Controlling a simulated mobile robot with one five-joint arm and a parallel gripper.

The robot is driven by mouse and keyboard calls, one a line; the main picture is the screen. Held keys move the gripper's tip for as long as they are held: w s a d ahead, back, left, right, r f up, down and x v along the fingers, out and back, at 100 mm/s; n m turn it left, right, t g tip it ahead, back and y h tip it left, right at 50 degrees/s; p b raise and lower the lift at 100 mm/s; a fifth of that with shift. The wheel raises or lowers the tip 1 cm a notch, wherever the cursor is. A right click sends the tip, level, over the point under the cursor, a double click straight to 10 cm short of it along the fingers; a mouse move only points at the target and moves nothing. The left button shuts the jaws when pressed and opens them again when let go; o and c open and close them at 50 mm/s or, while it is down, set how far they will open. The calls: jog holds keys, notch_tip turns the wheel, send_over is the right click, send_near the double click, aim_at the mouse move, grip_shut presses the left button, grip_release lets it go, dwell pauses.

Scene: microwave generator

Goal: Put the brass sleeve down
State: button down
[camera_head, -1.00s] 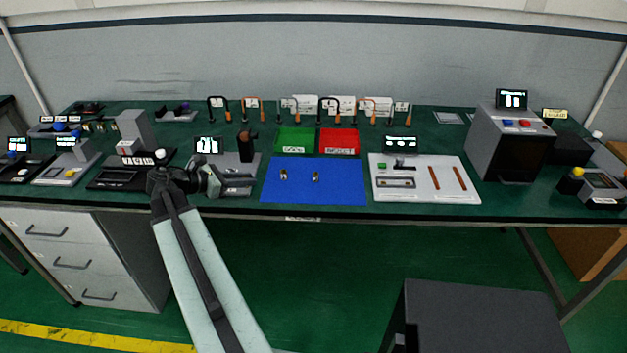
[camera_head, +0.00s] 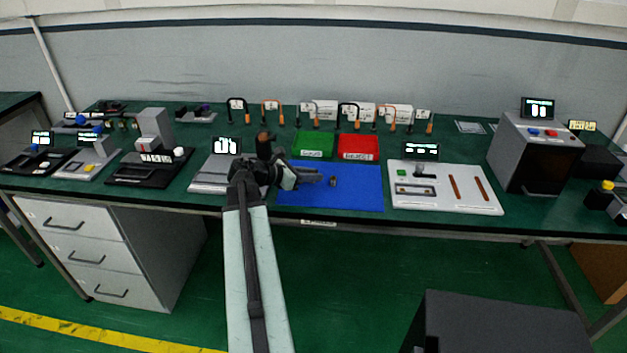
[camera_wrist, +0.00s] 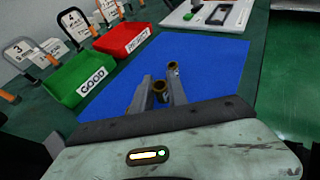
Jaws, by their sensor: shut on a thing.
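My gripper (camera_head: 318,177) reaches from the left over the blue mat (camera_head: 352,200). In the wrist view its two fingers (camera_wrist: 159,82) are shut on a brass sleeve (camera_wrist: 159,88), a short open ring between them. In the head view this sleeve is hidden by the gripper. I cannot tell whether it touches the mat. A second brass sleeve (camera_head: 333,181) stands on the mat just right of the fingertips. It also shows in the wrist view (camera_wrist: 173,67), close beyond the right finger.
A green GOOD bin (camera_head: 313,145) and a red bin (camera_head: 358,147) stand behind the mat. A white panel (camera_head: 447,198) lies to the right, and a grey device (camera_head: 213,173) with a display to the left. The mat's right and front parts are clear.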

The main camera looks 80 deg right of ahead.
notch_tip(320, 180, down, 2)
jog(key=shift+f+b, duration=0.2)
jog(key=shift+b, duration=0.35)
jog(key=shift+r, duration=0.2)
jog(key=shift+f, duration=0.15)
jog(key=c, duration=1.7)
grip_release()
jog(key=shift+o, duration=0.6)
